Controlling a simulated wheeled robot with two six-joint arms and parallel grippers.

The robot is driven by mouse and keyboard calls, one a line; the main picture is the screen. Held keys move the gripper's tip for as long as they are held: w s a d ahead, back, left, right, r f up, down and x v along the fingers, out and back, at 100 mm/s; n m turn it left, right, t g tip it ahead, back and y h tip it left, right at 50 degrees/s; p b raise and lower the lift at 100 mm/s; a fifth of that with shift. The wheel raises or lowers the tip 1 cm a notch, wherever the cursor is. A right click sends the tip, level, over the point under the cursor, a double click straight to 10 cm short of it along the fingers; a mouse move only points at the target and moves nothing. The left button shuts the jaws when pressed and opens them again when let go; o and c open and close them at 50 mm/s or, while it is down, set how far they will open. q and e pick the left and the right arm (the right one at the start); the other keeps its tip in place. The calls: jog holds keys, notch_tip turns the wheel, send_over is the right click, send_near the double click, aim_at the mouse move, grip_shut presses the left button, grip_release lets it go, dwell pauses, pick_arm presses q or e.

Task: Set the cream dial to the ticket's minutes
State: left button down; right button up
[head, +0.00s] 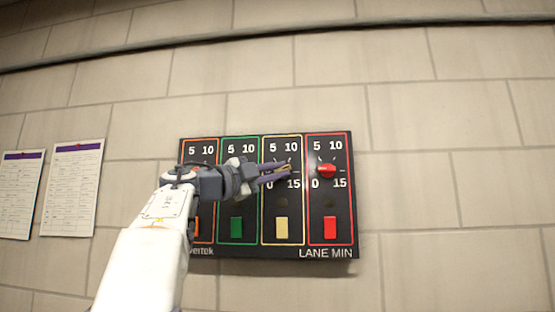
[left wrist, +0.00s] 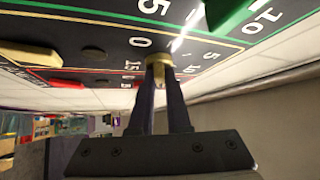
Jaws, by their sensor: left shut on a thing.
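The dark panel (head: 232,252) hangs on the wall with orange, green, cream and red framed columns, each marked 0, 5, 10, 15. The cream dial (head: 287,169) is in the third column, mostly hidden by the fingers in the head view. My left gripper (head: 282,172) reaches in from the left and is shut on it. In the left wrist view the cream dial (left wrist: 160,62) sits between the two fingertips (left wrist: 160,80). I cannot tell which mark its pointer faces. No ticket can be made out for certain. My right gripper is not in view.
The red dial (head: 327,171) is close to the right of the fingers. A cream button (head: 282,231), green button (head: 236,230) and red button (head: 330,228) are below. Two printed sheets (head: 72,190) hang on the tiled wall at left, their text too small to read.

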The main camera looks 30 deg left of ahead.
pick_arm(q)
jog(key=shift+r+m+g, duration=0.25)
jog(key=shift+m+g, duration=0.45)
jog(key=shift+m, duration=0.4)
jog(key=shift+m+g, duration=0.3)
jog(key=shift+g, duration=0.1)
jog(key=c, duration=0.9)
grip_release()
jog(key=shift+f, duration=0.1)
jog(key=shift+s+a+f, duration=0.1)
jog(key=shift+s, duration=0.1)
jog(key=b+v, duration=0.2)
jog(key=v, duration=0.8)
jog(key=shift+s, duration=0.1)
